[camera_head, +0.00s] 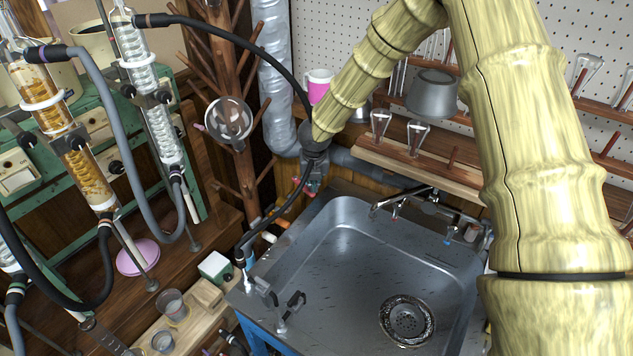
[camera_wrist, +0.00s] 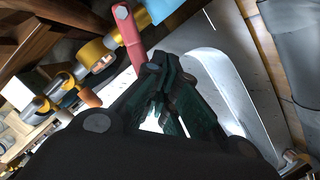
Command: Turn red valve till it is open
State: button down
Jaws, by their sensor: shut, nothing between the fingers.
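The red valve handle (camera_wrist: 128,35) shows in the wrist view as a flat red lever with a rounded end, just beside the left finger of my gripper (camera_wrist: 170,75). Its lower end is partly hidden behind that finger, and I cannot tell whether they touch. In the head view a small red part (camera_head: 297,182) shows at the sink's back left corner, beside my gripper (camera_head: 313,184). My gripper is dark, points down and is shut with nothing between its fingers. The valve body is mostly hidden in the head view.
The metal sink (camera_head: 350,235) lies in front and to the right, empty. Brass pipe fittings (camera_wrist: 92,55) run along the left in the wrist view. A black hose (camera_head: 285,215) passes close to my gripper. A wooden peg rack (camera_head: 243,175) stands to the left.

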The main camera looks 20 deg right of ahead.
aim_at(310, 197)
jog(key=shift+g, duration=0.3)
jog(key=s+a+f, duration=0.2)
jog(key=f, duration=0.1)
jog(key=shift+s+b, duration=0.3)
jog(key=shift+w+a+r, duration=0.1)
jog(key=shift+w+a, duration=0.2)
jog(key=shift+a, duration=0.95)
jog(key=shift+w+a+r, duration=0.1)
jog(key=shift+w+a, duration=0.15)
jog(key=shift+a, duration=0.95)
jog(key=shift+w+a, duration=0.3)
jog(key=shift+a, duration=0.95)
jog(key=shift+r, duration=0.1)
jog(key=shift+w+d+r+p, duration=0.2)
jog(key=shift+r+p, duration=0.25)
jog(key=shift+r, duration=0.15)
jog(key=shift+w+d+r+p, duration=0.1)
jog(key=shift+d+r+p, duration=0.1)
jog(key=shift+r+p, duration=0.3)
jog(key=shift+w+p+v, duration=0.25)
jog(key=shift+p+v, duration=0.25)
jog(key=shift+v, duration=0.55)
jog(key=shift+w+r, duration=0.1)
